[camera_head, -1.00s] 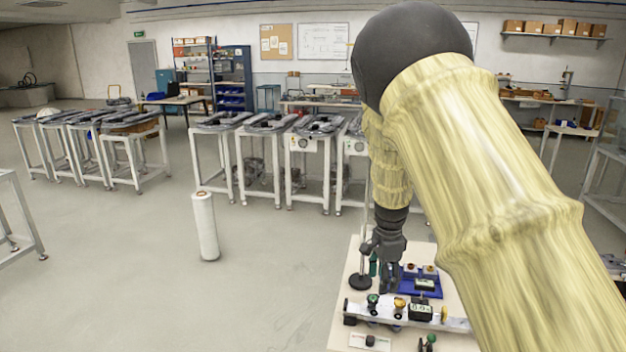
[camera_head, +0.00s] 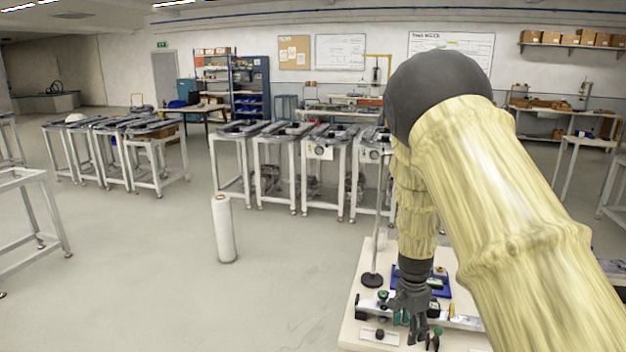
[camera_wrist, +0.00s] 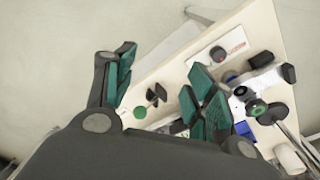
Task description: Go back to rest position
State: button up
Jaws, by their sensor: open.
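My gripper (camera_head: 411,318) hangs pointing down over the front part of a light table (camera_head: 357,318) in the head view. In the wrist view my gripper (camera_wrist: 160,90) shows its green-padded fingers spread apart with nothing held between them. The table top (camera_wrist: 262,28) lies below the fingers there. My yellow-sleeved arm covers the right side of the head view and hides part of the table.
On the table are a silver rail fixture (camera_head: 460,321), a blue tray (camera_head: 440,284), a black-based stand (camera_head: 372,280) and a small black-knobbed plate (camera_head: 379,335). A white roll (camera_head: 223,230) stands on the floor to the left. White-framed benches (camera_head: 320,150) line the back.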

jog(key=s+d+f+n+h+b, duration=0.15)
jog(key=s+f+n, duration=0.55)
jog(key=s+f, duration=1.4)
jog(key=s+a+f+n, duration=0.1)
jog(key=s+f+n, duration=0.1)
jog(key=s, duration=0.5)
jog(key=s+a+f+n+y, duration=0.1)
jog(key=s+a+f+n, duration=0.1)
jog(key=s, duration=0.6)
jog(key=s+a+f+n+y, duration=0.1)
jog(key=s+f+n, duration=0.1)
jog(key=s, duration=0.6)
jog(key=shift+s+a+n, duration=0.15)
jog(key=shift+a+n, duration=0.15)
jog(key=shift+n, duration=0.2)
